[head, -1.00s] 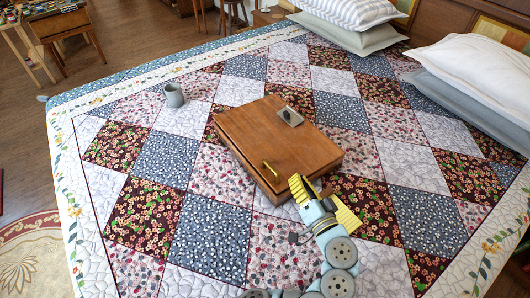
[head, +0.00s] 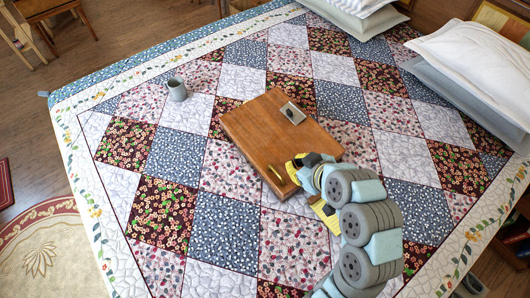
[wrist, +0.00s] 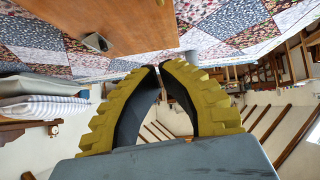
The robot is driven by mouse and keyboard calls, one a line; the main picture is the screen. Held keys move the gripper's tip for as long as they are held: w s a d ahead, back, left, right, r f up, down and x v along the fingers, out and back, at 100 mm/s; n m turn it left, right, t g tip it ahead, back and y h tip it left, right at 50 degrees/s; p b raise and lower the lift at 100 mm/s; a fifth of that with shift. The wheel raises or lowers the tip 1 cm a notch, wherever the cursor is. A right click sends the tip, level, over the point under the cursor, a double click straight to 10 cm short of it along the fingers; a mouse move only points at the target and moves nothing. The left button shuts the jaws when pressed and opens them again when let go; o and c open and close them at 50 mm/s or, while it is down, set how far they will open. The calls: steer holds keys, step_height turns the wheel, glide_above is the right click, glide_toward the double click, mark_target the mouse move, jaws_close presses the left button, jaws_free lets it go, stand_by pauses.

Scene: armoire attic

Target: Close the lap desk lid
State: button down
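The lap desk (head: 262,130) is a brown wooden box on the patchwork bed. Its top looks flat, with no clear gap under the lid, but I cannot tell whether it is fully shut. A metal plate with a dark spot (head: 293,113) is on the top, and a brass handle (head: 277,175) is at the near edge. My gripper (head: 297,168) is at the near right edge of the desk; contact is unclear. In the wrist view its yellow fingers (wrist: 159,67) curve together, tips nearly meeting, with nothing between them. The wooden top (wrist: 130,25) shows beyond them.
A grey mug (head: 177,90) stands on the quilt left of the desk. Pillows (head: 478,80) lie along the right and back of the bed.

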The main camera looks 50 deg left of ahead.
steer(key=x, duration=1)
step_height(320, 180, down, 2)
steer(key=shift+w+d+f, duration=0.1)
steer(key=shift+w, duration=0.05)
steer(key=shift+w+f+p, duration=0.15)
steer(key=shift+f+p, duration=0.2)
steer(key=shift+f, duration=0.55)
